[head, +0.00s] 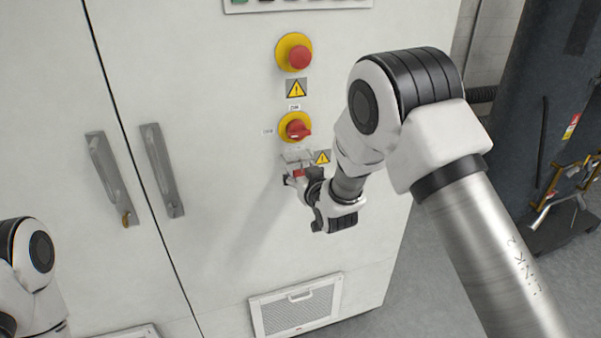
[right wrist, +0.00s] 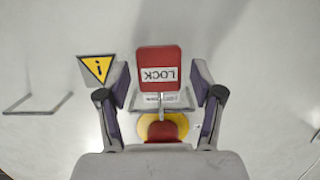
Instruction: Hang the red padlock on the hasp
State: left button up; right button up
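The red padlock (right wrist: 159,60) shows in the right wrist view with its LOCK label upside down and its shackle pointing down in the picture. The shackle overlaps the grey metal hasp (right wrist: 127,101); I cannot tell for sure whether it passes through. My right gripper (right wrist: 160,85) has its fingers apart on either side of the padlock, with a visible gap on each side. In the head view the padlock (head: 299,173) is a small red patch between the fingers of the right gripper (head: 302,178), just below the hasp (head: 296,156). My left gripper is out of view.
A red rotary switch on yellow (head: 296,128) is just above the hasp, with a red emergency button (head: 297,54) higher up. A warning sign (head: 322,157) is beside the hasp. Door handles (head: 162,170) are to the left; a vent (head: 296,307) is below.

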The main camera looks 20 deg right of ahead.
jog(key=shift+s, duration=0.1)
jog(key=v, duration=1.2)
jog(key=s+d+f+g, duration=0.1)
jog(key=s+f+g, duration=0.1)
jog(key=s+f, duration=0.35)
jog(key=s+d+f+m+g, duration=0.1)
jog(key=s+f+g, duration=0.1)
jog(key=f, duration=0.7)
jog(key=s+d+f+g, duration=0.1)
jog(key=s+f+g, duration=0.15)
jog(key=f, duration=0.55)
jog(key=s+f+g, duration=0.4)
jog(key=s+f, duration=0.1)
jog(key=s, duration=0.7)
jog(key=s+d+f+g, duration=0.1)
jog(key=s+f+g, duration=0.4)
jog(key=s, duration=0.7)
jog(key=shift+f, duration=0.5)
jog(key=shift+h, duration=0.3)
